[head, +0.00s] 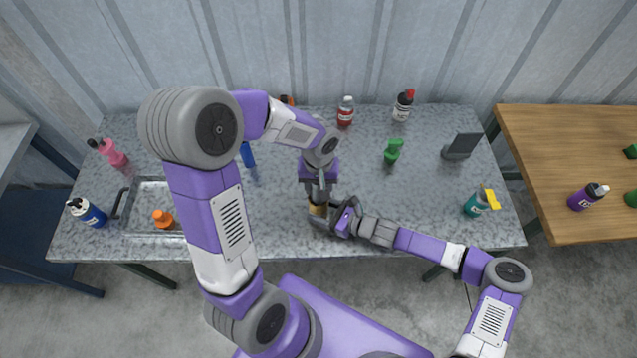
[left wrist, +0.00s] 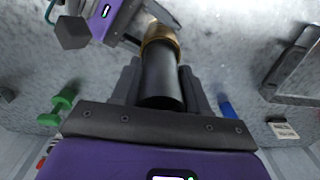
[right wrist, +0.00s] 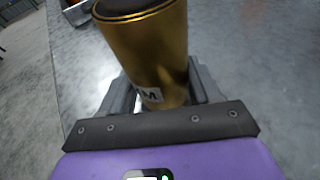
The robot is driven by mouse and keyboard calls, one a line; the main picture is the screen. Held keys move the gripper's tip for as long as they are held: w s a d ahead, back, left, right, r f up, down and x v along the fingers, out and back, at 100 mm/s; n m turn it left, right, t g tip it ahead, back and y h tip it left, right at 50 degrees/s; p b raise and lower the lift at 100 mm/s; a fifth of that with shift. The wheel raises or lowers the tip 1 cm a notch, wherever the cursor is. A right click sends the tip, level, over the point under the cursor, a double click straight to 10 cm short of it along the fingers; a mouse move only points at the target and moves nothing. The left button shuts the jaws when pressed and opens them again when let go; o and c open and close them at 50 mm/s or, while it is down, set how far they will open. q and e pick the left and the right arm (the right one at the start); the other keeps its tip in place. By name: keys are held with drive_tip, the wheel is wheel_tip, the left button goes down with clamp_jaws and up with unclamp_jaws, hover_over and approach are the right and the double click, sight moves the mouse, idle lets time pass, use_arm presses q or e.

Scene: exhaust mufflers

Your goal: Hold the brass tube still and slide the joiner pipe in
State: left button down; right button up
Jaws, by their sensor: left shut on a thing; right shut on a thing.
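The brass tube (right wrist: 150,50), with a white label, stands between the fingers of my right gripper (right wrist: 160,92), which is shut on it. In the head view the tube (head: 317,210) is a small gold patch near the table's front edge. The dark grey joiner pipe (left wrist: 161,80) is held in my left gripper (left wrist: 160,92), directly above the tube. The pipe's far end meets the brass rim in the left wrist view, and dark material fills the tube's mouth in the right wrist view. I cannot tell how deep the pipe sits. My left gripper (head: 318,188) hides most of it in the head view.
A metal tray (head: 150,212) with an orange object (head: 163,219) lies at the left. A green object (head: 392,151), a dark stand (head: 461,146) and a teal bottle (head: 478,203) are on the right. Bottles line the back. The middle right of the grey table is clear.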

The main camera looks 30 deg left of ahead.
use_arm(q)
drive_tip(key=shift+f, duration=0.6)
drive_tip(key=shift+c, duration=2.4)
unclamp_jaws()
wheel_tip(320, 180, up, 12)
